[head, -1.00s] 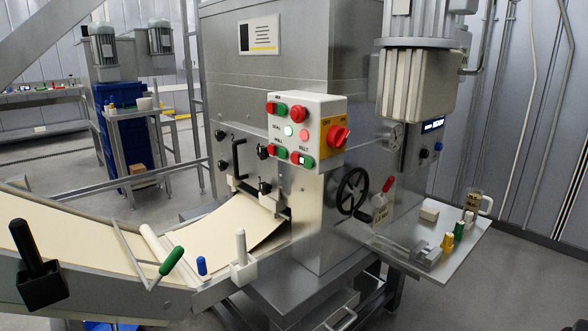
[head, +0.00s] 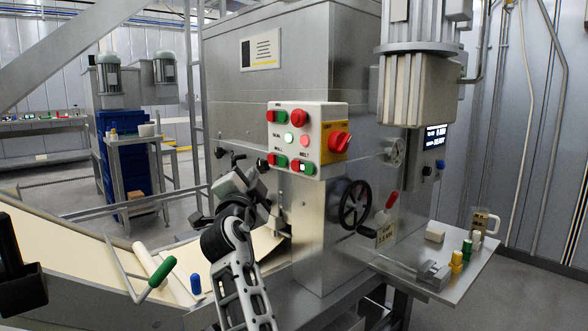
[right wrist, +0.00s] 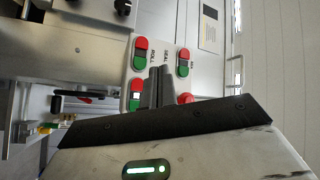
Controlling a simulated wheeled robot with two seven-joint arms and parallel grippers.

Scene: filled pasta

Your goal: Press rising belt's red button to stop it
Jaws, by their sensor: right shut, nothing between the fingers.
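The control box (head: 322,112) on the machine has red and green button pairs. The pair labelled BELT (head: 303,167) is at its lower right, with a white-lit patch. It also shows in the right wrist view (right wrist: 136,96), partly hidden by my gripper. My right gripper (head: 262,168) is below and left of the box. In the right wrist view its fingers (right wrist: 157,86) are shut and empty, overlapping the box between the button pairs. Whether they touch it I cannot tell. A belt with a pale sheet (head: 88,247) slopes at the left.
A black handwheel (head: 355,204) and a red-tipped lever (head: 390,201) are right of the box. A side shelf (head: 455,285) holds small items.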

